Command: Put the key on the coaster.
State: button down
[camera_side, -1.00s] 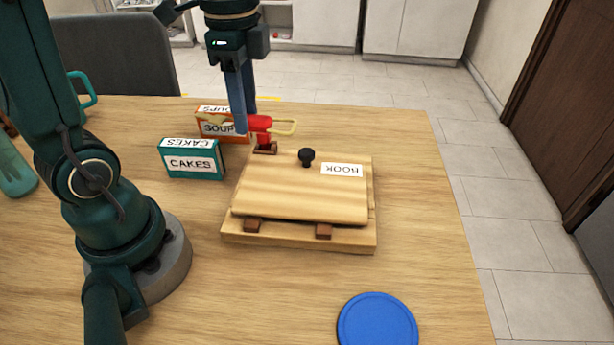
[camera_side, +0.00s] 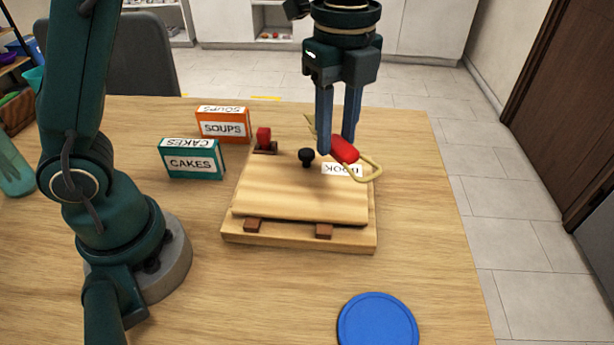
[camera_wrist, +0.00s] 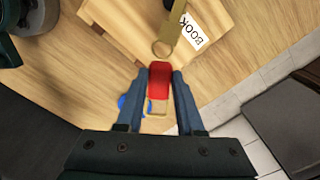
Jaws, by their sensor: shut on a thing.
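The key (camera_side: 344,150) has a red grip, a pale yellow loop at one end and a brass-coloured part at the other. My gripper (camera_side: 337,147) is shut on its red grip and holds it above the right part of the wooden box lid. In the wrist view the red grip of the key (camera_wrist: 159,80) sits between the fingertips of my gripper (camera_wrist: 160,77). The coaster (camera_side: 378,325) is a flat blue disc, bare, at the table's front right, apart from the key.
The wooden box (camera_side: 300,196) has a black knob (camera_side: 306,157) and a label reading BOOK. A red upright piece (camera_side: 263,138) stands on a brown block at its back left. The CAKES box (camera_side: 191,160) and SOUPS box (camera_side: 224,125) stand left. Table is clear between box and coaster.

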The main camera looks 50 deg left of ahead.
jog(key=s+d+f+m, duration=0.3)
jog(key=d, duration=0.6)
send_over(380, 338)
jog(key=shift+m, duration=0.3)
notch_tip(380, 338, down, 6)
jog(key=shift+f, duration=2.2)
jog(key=shift+f, duration=0.1)
jog(key=c, duration=0.5)
grip_release()
jog(key=shift+c, duration=0.2)
